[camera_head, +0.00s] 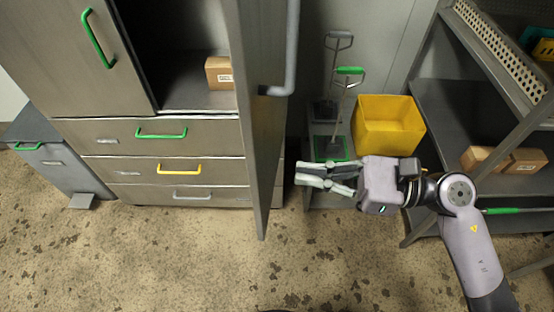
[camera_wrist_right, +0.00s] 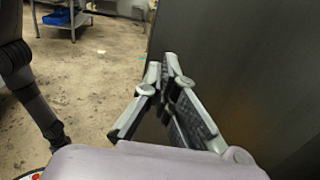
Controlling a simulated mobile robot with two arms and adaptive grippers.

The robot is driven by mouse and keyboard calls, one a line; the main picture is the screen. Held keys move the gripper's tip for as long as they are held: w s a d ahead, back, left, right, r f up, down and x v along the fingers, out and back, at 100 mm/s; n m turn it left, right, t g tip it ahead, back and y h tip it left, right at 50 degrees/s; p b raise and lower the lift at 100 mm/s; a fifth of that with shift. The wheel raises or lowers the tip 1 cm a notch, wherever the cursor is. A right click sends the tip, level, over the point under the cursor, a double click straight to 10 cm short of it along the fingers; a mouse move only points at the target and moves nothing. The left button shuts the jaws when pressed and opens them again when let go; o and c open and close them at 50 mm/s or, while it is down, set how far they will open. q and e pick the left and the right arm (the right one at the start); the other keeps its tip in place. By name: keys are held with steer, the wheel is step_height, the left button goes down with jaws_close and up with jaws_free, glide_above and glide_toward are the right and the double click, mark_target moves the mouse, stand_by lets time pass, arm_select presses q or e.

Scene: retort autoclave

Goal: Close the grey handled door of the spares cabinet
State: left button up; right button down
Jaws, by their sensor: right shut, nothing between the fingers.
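The spares cabinet (camera_head: 110,135) stands at the left in the head view. Its grey handled door (camera_head: 254,130) stands open, swung out toward me and seen nearly edge-on. The grey handle (camera_head: 291,50) is on the door's right face, near the top of the picture. My right gripper (camera_head: 299,173) is shut and empty, just right of the door's lower part, its fingers pointing left toward it. In the right wrist view the shut fingers (camera_wrist_right: 168,62) are beside a dark flat panel (camera_wrist_right: 245,60); I cannot tell whether they touch it. My left gripper is not in view.
A cardboard box (camera_head: 219,73) sits inside the open compartment. A second door with a green handle (camera_head: 98,38) is shut. Drawers with green, yellow and grey handles are below. A yellow bin (camera_head: 388,124), dustpans and a grey shelf rack (camera_head: 440,100) stand to the right. The floor in front is clear.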

mark_target(260, 170)
steer(key=a, duration=0.1)
steer(key=a+p, duration=0.1)
steer(key=a, duration=0.1)
steer(key=a+p, duration=0.1)
steer(key=shift+w+a+r, duration=0.15)
steer(key=shift+w, duration=0.2)
steer(key=shift+a+f, duration=0.2)
steer(key=shift+a, duration=0.4)
steer(key=shift+a, duration=0.1)
